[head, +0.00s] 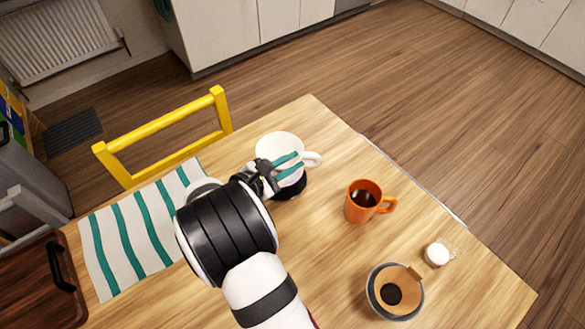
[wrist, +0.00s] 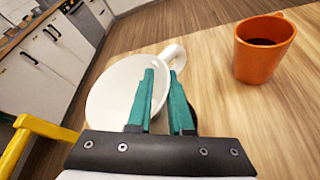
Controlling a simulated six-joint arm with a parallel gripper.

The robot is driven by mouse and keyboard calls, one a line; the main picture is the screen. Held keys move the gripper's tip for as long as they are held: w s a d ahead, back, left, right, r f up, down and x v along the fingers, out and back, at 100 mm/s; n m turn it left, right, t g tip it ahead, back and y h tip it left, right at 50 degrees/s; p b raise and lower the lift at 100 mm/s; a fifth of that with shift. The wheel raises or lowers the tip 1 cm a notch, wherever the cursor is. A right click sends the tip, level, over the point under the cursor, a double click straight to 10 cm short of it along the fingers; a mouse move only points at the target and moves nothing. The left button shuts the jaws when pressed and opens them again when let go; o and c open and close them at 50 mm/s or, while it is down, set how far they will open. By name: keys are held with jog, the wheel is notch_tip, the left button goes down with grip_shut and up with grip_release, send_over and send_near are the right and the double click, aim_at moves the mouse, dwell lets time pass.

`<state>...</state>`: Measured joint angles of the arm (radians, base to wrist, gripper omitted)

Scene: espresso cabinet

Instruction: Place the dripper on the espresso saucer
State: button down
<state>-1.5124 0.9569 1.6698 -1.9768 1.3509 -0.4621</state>
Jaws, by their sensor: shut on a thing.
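The white dripper (head: 276,147), a wide cone-like vessel with a side handle, is near the table's far edge, beyond my arm. In the wrist view the dripper (wrist: 112,98) shows its pale, empty-looking inside, with the handle at upper right. My gripper (head: 291,164) has teal fingers closed on the dripper's side near the handle; the fingers (wrist: 163,90) also show in the wrist view. A dark round thing (head: 293,190), perhaps the espresso saucer, shows below the dripper and is mostly hidden. I cannot tell whether they touch.
An orange mug (head: 359,206) with dark liquid stands to the right. A grey bowl (head: 374,304) with a paper filter and a small white jar (head: 437,253) are at lower right. A striped cloth (head: 128,230) and wooden tray (head: 35,285) lie left. A yellow chair (head: 165,122) stands beyond the table.

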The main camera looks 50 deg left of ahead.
aim_at(291, 177)
jog(key=shift+f, duration=1.85)
jog(key=shift+f, duration=0.1)
